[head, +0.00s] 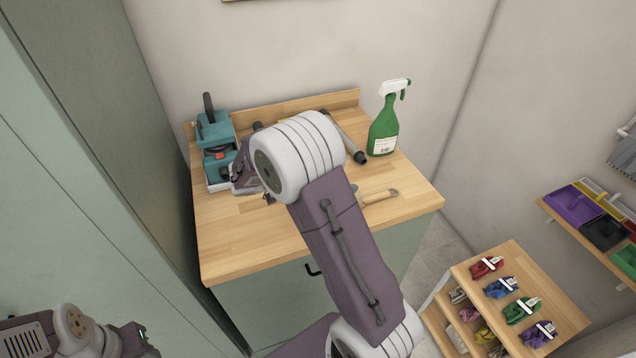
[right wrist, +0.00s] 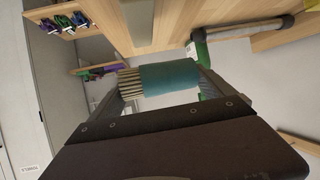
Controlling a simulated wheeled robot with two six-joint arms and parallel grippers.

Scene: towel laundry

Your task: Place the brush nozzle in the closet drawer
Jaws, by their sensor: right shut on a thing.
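The brush nozzle, a teal block with pale bristles, shows in the right wrist view (right wrist: 168,77), between the fingers of my right gripper (right wrist: 165,90), which is shut on it. In the head view my right gripper (head: 245,180) is mostly hidden by its wrist, over the left part of the wooden worktop (head: 235,240); I cannot make out the nozzle there. My left gripper (head: 140,342) is at the bottom left, apart from the worktop; its fingers are unclear. A tall green closet (head: 80,130) stands at the left. No open drawer shows.
A teal machine (head: 214,132) stands at the worktop's back left. A low rack with colored bundles (head: 520,310) and a wall shelf (head: 590,225) are farther right.

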